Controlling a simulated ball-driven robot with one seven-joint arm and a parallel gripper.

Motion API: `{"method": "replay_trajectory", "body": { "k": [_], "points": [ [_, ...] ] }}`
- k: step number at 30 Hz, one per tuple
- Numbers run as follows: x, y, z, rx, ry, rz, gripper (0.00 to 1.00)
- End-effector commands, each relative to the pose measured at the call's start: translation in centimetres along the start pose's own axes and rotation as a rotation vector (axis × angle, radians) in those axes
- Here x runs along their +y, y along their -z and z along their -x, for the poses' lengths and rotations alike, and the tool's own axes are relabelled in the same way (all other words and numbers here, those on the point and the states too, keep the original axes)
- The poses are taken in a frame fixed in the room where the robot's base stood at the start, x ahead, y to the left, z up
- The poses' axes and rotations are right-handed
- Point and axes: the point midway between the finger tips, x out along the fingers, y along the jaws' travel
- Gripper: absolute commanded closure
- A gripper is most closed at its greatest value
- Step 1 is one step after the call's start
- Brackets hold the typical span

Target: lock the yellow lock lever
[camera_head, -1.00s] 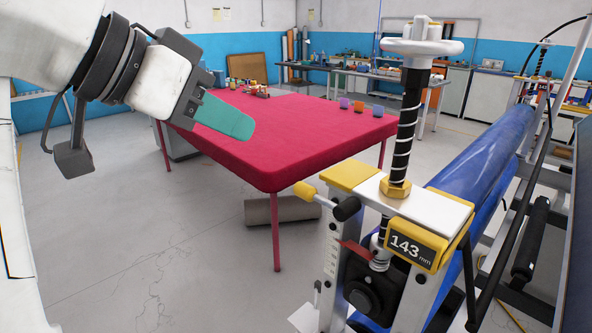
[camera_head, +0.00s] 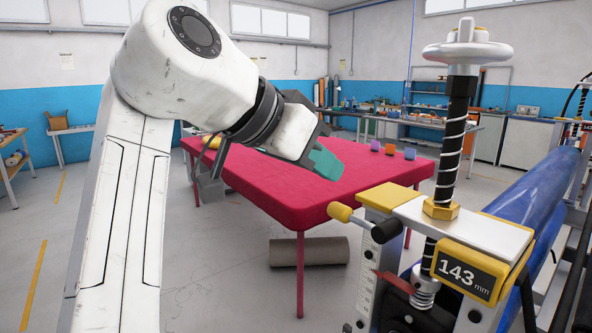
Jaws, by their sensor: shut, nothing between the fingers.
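The yellow lock lever (camera_head: 340,212) is a yellow knob on a short rod at the left side of the press frame, beside a black knob (camera_head: 386,231). The rod slopes down to the right from the knob. My gripper (camera_head: 325,160) has teal fingers and is shut and empty. It appears above the red table, up and to the left of the lever and apart from it. The lever's pivot is partly hidden by the black knob.
The press carries a white handwheel (camera_head: 467,52) on a threaded column and a display (camera_head: 466,274) reading 143 mm. A blue roll (camera_head: 525,215) lies at right. Floor at left is open.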

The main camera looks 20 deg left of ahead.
Motion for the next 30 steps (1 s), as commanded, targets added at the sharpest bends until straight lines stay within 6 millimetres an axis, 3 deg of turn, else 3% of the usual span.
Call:
{"method": "replay_trajectory", "body": {
  "k": [1, 9, 30],
  "points": [
    [0.0, -1.0, -0.8, 0.000, 0.001, 0.001, 1.00],
    [0.0, -2.5, -2.4, 0.000, 0.000, 0.000, 1.00],
    [-0.2, -2.5, -3.0, 0.001, -0.001, 0.001, 1.00]
  ]
}}
